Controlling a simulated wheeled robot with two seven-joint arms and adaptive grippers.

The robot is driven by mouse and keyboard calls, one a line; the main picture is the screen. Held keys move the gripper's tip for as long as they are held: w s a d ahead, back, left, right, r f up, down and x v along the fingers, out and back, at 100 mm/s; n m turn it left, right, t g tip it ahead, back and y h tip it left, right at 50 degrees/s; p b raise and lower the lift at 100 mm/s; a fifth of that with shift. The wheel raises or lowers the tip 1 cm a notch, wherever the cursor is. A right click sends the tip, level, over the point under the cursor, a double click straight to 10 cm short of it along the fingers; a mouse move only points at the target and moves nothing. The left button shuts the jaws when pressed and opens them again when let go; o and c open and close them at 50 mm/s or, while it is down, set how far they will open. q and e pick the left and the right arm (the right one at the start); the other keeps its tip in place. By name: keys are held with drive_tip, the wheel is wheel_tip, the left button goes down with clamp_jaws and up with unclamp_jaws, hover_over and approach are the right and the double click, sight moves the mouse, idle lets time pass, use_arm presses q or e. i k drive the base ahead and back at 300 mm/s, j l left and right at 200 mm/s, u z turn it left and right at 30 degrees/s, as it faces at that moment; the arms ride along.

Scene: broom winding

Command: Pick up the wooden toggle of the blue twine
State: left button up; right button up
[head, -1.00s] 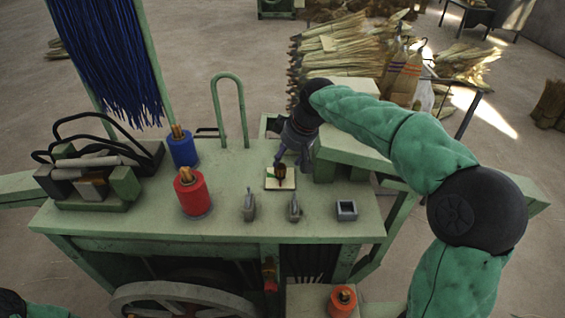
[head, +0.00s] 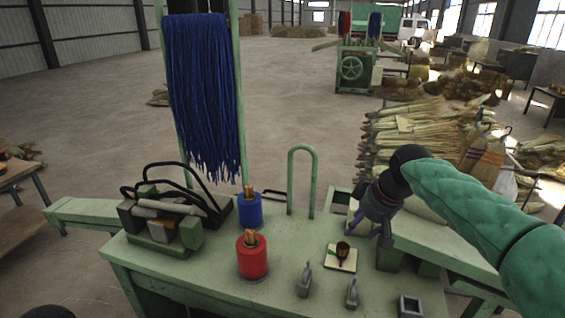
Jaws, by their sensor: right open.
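The blue twine spool (head: 249,211) stands upright on the green bench, left of the bench's middle. Its wooden toggle (head: 249,191) sticks up from the top and nothing covers it. My right gripper (head: 374,236) is open and empty, pointing down over the bench's right part. It is well to the right of the blue twine, apart from it. My left gripper is out of view.
A red twine spool (head: 252,258) with its own wooden peg stands just in front of the blue one. A green hoop (head: 302,180) rises to the right. A small dark item (head: 343,249) sits on a pale card.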

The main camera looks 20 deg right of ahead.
sight(248, 192)
drive_tip(key=k, duration=1)
